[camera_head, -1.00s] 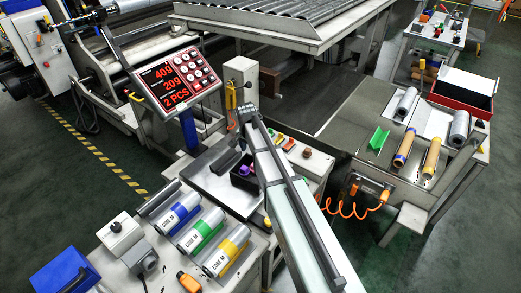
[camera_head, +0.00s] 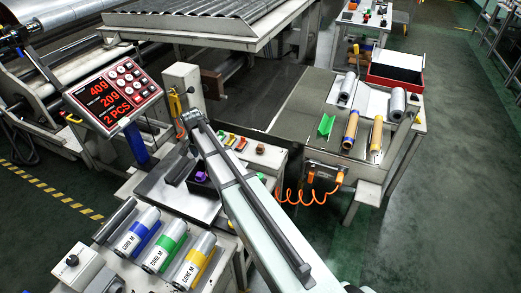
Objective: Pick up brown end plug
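A small brown piece (camera_head: 260,149), which looks like the brown end plug, sits at the right end of a row of small coloured pieces on the grey bench behind my arm.
A black bin (camera_head: 196,191) with purple pieces stands on a metal plate, partly behind my arm. A display (camera_head: 112,97) reads 40g, 20g, 2 PCS. Core rolls (camera_head: 137,232) lie in front.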

